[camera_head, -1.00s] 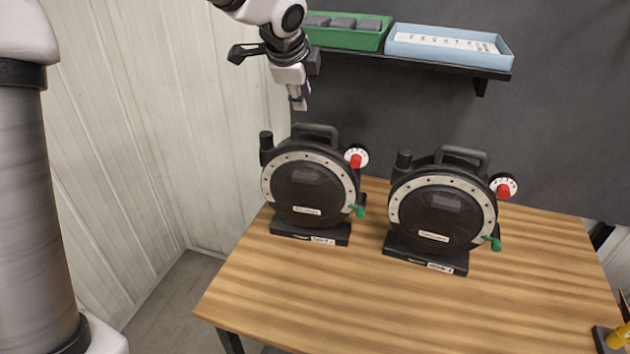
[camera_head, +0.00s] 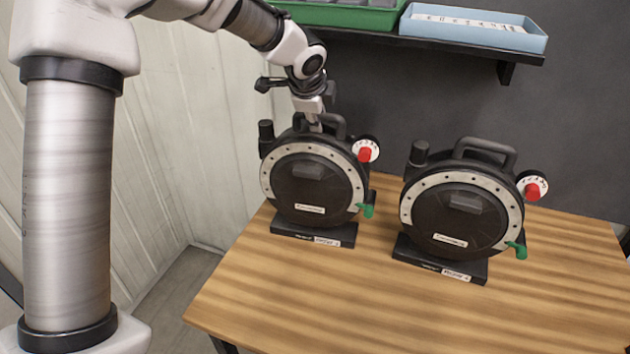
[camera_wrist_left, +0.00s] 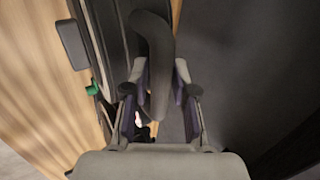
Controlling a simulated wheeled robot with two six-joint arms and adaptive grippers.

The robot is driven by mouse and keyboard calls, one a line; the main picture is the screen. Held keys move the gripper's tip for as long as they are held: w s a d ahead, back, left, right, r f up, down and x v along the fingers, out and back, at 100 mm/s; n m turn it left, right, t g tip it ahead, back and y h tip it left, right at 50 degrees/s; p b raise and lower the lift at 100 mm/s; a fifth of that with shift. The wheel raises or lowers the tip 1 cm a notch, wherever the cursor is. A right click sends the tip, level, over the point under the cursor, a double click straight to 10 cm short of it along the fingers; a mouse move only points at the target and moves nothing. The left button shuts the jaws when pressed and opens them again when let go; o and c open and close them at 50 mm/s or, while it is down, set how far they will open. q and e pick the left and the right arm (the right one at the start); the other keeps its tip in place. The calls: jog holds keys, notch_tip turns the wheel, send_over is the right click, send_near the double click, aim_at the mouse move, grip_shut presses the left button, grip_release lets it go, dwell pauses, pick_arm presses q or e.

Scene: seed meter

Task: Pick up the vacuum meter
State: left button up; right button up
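Two round black meters with silver rims, top handles, red knobs and green levers stand upright on the table. Their labels are too small to read, so I cannot tell which is the vacuum meter. The left meter (camera_head: 308,190) is under my left gripper (camera_head: 315,124); the right meter (camera_head: 462,215) stands apart from it. In the left wrist view, the fingers of my left gripper (camera_wrist_left: 160,78) are open on either side of the left meter's dark handle (camera_wrist_left: 154,36). The meter body partly hides the fingers in the head view. My right gripper is not in view.
The wooden table (camera_head: 330,310) is clear in front of the meters. A wall shelf behind holds a green tray (camera_head: 345,18) and a blue tray (camera_head: 470,30). A pale panelled wall (camera_head: 180,150) is close on the left.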

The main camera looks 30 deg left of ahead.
pick_arm(q)
grip_shut()
jog(key=shift+w+a+r, duration=0.1)
jog(key=shift+w, duration=0.1)
